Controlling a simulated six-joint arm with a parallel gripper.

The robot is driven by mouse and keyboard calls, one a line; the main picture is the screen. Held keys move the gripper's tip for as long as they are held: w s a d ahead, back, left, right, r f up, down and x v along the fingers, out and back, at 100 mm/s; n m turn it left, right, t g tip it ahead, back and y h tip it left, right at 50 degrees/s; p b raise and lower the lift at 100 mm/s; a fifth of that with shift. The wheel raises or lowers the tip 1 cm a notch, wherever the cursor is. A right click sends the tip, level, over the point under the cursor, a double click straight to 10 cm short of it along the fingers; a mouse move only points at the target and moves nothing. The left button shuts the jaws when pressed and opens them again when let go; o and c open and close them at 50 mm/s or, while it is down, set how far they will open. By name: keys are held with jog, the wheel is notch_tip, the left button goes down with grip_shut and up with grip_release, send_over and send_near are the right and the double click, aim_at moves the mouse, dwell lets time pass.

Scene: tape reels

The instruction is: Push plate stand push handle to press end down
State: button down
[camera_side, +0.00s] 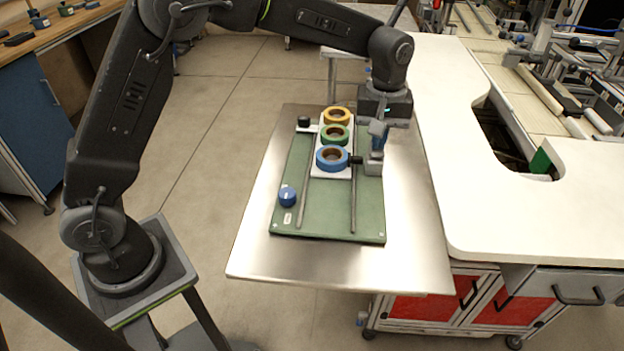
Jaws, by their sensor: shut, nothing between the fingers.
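The plate stand is a green board (292,229) with two thin rails and a white plate (341,174). On the plate lie three tape reels in a row: yellow (337,109), green (323,140) and blue (319,161). A small black piece (355,159) sits at the plate's right edge, and a black block (304,122) at its left; I cannot tell which is the push handle. My gripper (373,164) is shut and points down over the board's right side. It is close beside the right black piece; contact cannot be told.
A blue round knob (287,196) stands at the board's front left. The board lies on a bare metal table (262,255), clear at the front. A white worktop (500,190) borders it on the right.

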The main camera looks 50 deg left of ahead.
jog(key=shift+f, duration=0.15)
notch_tip(320, 180, up, 6)
jog(key=shift+r, duration=0.55)
dwell(0.3)
jog(key=shift+s+a+r, duration=0.1)
jog(key=shift+s+r, duration=0.1)
jog(key=shift+r, duration=0.05)
jog(key=s+a+r+m+t, duration=0.2)
jog(key=s+a+r, duration=0.1)
jog(key=s, duration=0.4)
jog(key=s+a+r+m+t, duration=0.1)
jog(key=s+a+r+m, duration=0.15)
jog(key=s, duration=0.45)
jog(key=s+a+f+m+t, duration=0.1)
jog(key=s+f+m, duration=0.1)
jog(key=s, duration=0.4)
jog(key=s+a+f+m+t, duration=0.1)
jog(key=s+f+m, duration=0.1)
jog(key=s, duration=0.5)
jog(key=shift+s+f+t, duration=0.3)
jog(key=shift+f, duration=0.05)
